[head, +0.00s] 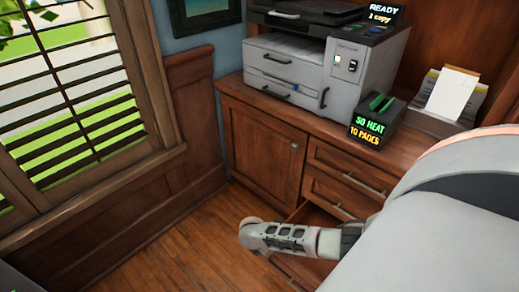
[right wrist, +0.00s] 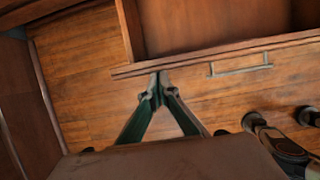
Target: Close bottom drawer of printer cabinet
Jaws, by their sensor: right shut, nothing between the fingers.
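The wooden printer cabinet (head: 262,150) stands against the wall under the printer. In the head view an open low drawer (head: 312,217) shows partly behind my right arm, which hides much of its front. In the right wrist view an open drawer (right wrist: 200,25) shows its empty interior, its front panel and a metal bar handle (right wrist: 240,69). My right gripper (right wrist: 160,78) is shut and empty, with its fingertips at the drawer front's edge, left of the handle. I cannot tell if they touch. My left gripper is out of view.
A printer (head: 325,60), a small device with a lit display (head: 370,128) and a paper tray (head: 445,100) stand on the cabinet top. Closed upper drawers (head: 345,165) and a door (head: 262,150) face the room. Wood floor (head: 190,245) is clear left of the cabinet, below the window.

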